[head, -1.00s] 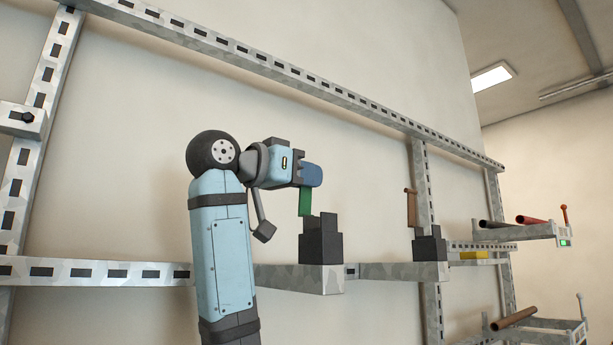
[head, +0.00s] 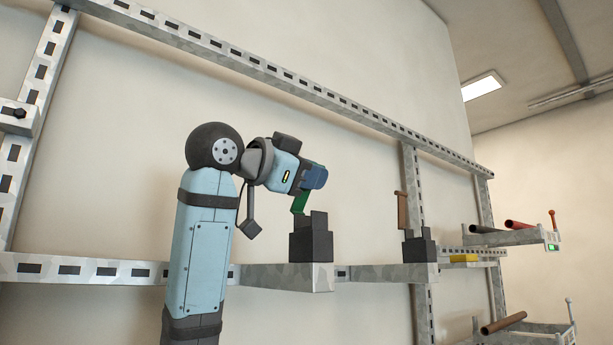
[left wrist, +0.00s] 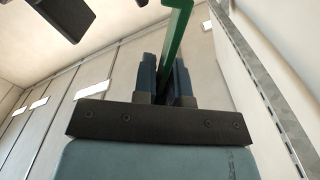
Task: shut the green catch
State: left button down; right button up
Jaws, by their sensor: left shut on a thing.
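The green catch (head: 300,202) rises from a dark stepped block (head: 311,243) on the grey rail and leans up toward my left gripper. My left gripper (head: 314,177) is above the block, tilted down to the right, and its fingers hide the catch's upper end. In the left wrist view the green catch (left wrist: 178,38) runs between the two blue fingers, and my left gripper (left wrist: 164,78) is shut on it. My right gripper is in neither view.
A second dark block (head: 419,247) with a brown upright catch (head: 401,210) stands farther right on the rail. A yellow block (head: 464,258) and brackets carrying pipes (head: 504,322) lie beyond it.

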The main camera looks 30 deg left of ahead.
pick_arm(q)
jog(key=shift+s+d+f+m, duration=0.1)
jog(key=shift+d+m, duration=0.1)
jog(key=shift+m, duration=0.2)
jog(key=c, duration=1.2)
grip_release()
jog(key=shift+s, duration=0.1)
jog(key=shift+s, duration=0.15)
jog(key=shift+b+v, duration=2.2)
jog(key=shift+v, duration=4.5)
